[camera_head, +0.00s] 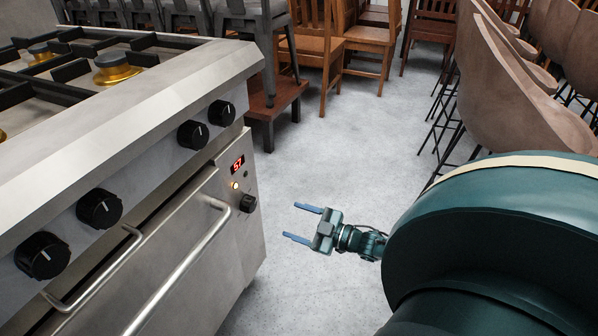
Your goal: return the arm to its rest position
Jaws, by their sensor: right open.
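My right gripper (303,223) is open and empty. Its two blue fingers point left, toward the side of the steel stove (145,95), and the gripper is apart from it over the grey floor. My dark green right arm fills the lower right and hides part of the floor. My left gripper is not in view.
The stove's front has several black knobs (99,209), a red display (238,163) and a bar handle (180,270). Wooden chairs (318,48) stand at the back, and brown shell chairs (510,90) line the right. The floor (350,140) between them is clear.

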